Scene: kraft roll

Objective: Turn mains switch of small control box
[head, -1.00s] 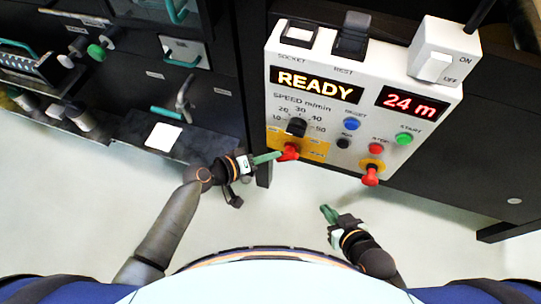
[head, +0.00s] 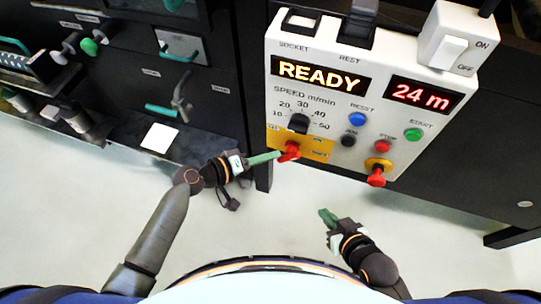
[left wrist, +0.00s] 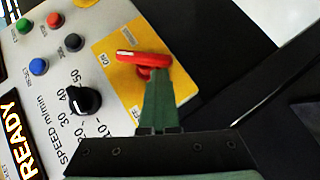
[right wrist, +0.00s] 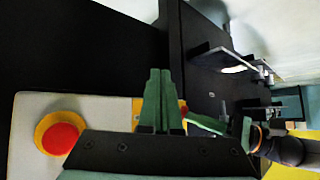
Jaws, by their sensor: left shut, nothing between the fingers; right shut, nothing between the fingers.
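The small control box (head: 330,115) is a white panel with lit READY and 24 m displays. Its red mains switch (head: 289,151) sits on a yellow plate at the lower left; in the left wrist view the red handle (left wrist: 143,60) lies roughly across the picture. My left gripper (head: 279,155) is shut, its green fingertips right at the red handle; the left wrist view shows the tips (left wrist: 157,76) at its edge, with nothing between them. My right gripper (head: 325,215) is shut and empty, below the box and apart from it.
A red emergency button (head: 376,178) sticks out at the box's lower right, and a black speed knob (head: 298,122) sits above the mains switch. A white ON/OFF rocker (head: 452,50) is at top right. A dark machine with levers (head: 180,104) stands at left.

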